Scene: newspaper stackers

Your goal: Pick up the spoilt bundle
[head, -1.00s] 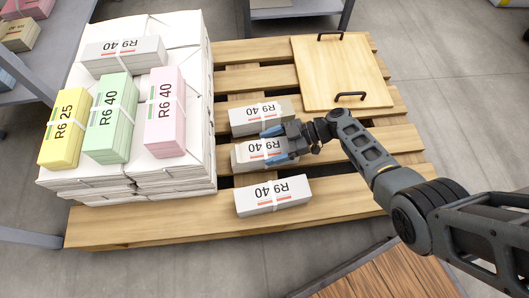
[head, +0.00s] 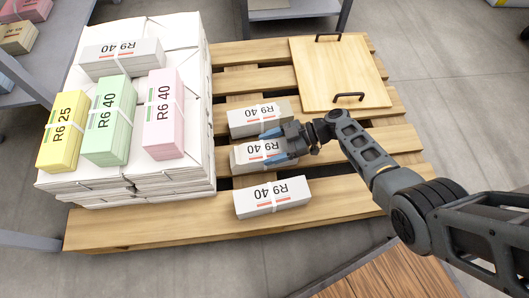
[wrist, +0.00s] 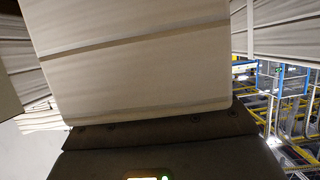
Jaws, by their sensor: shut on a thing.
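Three white-grey bundles marked R9 40 lie in a column on the wooden pallet (head: 140,230) in the head view. The middle bundle (head: 247,155) looks a little duller than the front bundle (head: 278,202); I cannot make out any clear spoilage. My gripper (head: 273,147) is shut on the middle bundle's right part, its blue fingers along the long sides. The gripper hides that end. The back bundle (head: 255,118) lies just behind, and I cannot tell if it touches the gripper. In the wrist view a pale beige bundle surface (wrist: 135,70) fills the middle, close up.
A tall white stack (head: 185,30) stands at the pallet's left, with yellow (head: 62,132), green (head: 108,120), pink (head: 164,112) and grey (head: 122,57) bundles on top. A wooden board (head: 335,75) with two black handles lies at the back right. Shelves stand at the left.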

